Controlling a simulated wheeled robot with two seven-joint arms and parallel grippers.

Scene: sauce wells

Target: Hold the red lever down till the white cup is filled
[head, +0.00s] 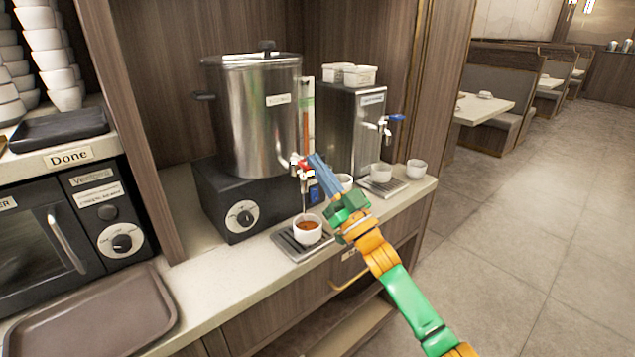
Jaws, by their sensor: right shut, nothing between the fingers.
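The red lever (302,163) sits on the tap of the large steel urn (262,125). The white cup (308,232) stands upright on a drip tray below this tap, with brown liquid showing inside. A thin dark line runs from the tap down toward the cup; I cannot clearly tell if it is flowing liquid. My right gripper (315,162) is shut and empty, its blue fingertips at the red lever, seemingly touching it. The fingers partly hide the lever. My left gripper is out of view.
A second dispenser (345,125) with a blue lever (396,117) stands to the right. White cups (381,172) stand near it, one partly behind my gripper. A brown tray (95,315) lies at the lower left. The counter's front edge runs under my right arm.

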